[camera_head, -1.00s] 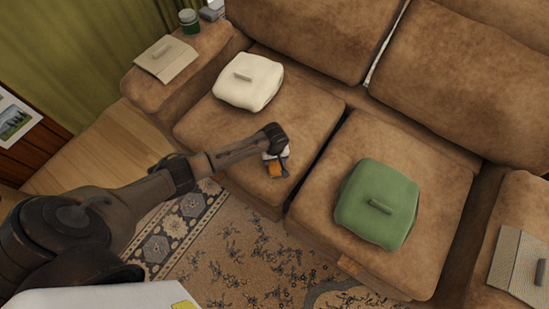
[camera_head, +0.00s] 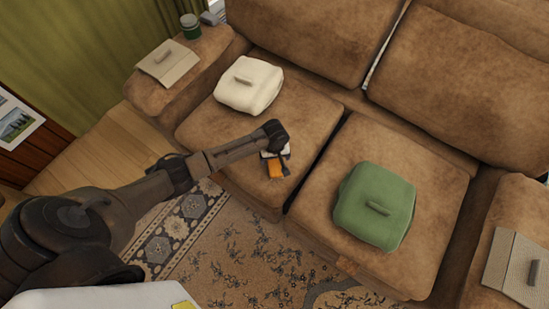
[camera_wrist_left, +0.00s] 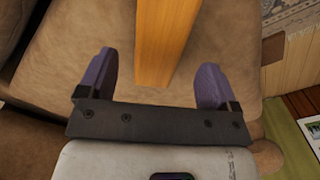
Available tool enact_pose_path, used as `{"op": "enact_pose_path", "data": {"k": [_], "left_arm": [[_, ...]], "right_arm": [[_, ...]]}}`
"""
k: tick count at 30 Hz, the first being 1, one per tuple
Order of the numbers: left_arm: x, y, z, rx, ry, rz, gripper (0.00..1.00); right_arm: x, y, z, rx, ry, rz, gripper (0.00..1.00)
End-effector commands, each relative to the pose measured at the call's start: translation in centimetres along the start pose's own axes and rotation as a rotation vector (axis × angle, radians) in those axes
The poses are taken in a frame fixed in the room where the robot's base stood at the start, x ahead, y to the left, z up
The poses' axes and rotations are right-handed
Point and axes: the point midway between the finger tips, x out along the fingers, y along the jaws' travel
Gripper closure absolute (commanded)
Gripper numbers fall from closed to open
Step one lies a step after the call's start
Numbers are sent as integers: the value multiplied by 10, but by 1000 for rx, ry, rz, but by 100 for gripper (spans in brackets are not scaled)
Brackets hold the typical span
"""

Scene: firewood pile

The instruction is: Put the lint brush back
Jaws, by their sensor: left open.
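An orange-brown wooden bar, which looks like the lint brush (camera_head: 275,171), lies near the front edge of the left sofa seat. In the left wrist view the bar (camera_wrist_left: 166,40) stands between the two purple fingers, with a gap on each side. My left gripper (camera_head: 280,161) is open above the seat at the bar, and the wrist hides part of that area. In the left wrist view the gripper (camera_wrist_left: 157,74) shows both fingers spread. The far end of the bar is cut off by the picture edge there. My right gripper is not in view.
A cream cushion (camera_head: 249,91) lies behind on the left seat (camera_head: 215,132), and a green cushion (camera_head: 365,225) on the right seat. A patterned rug (camera_head: 240,245) covers the floor in front.

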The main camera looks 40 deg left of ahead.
Motion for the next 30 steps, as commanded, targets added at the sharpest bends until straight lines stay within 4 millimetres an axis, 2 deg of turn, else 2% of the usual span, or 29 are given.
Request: {"op": "enact_pose_path", "data": {"k": [1,9,15,22,26,29,30], "left_arm": [[-16,0,0,0,1,2,15],[-58,0,0,-1,1,2,15],[-74,0,0,-1,1,1,15],[-77,0,2,7,-1,1,15],[-71,-4,30,110,-6,23,15],[-67,-13,73,280,-2,65,15],[-67,-19,93,359,4,88,15]], "right_arm": [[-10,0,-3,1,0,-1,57],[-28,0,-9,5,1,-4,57],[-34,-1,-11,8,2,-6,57],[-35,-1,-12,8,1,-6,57],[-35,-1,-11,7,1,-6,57],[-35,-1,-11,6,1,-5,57],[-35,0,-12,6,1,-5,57]]}}
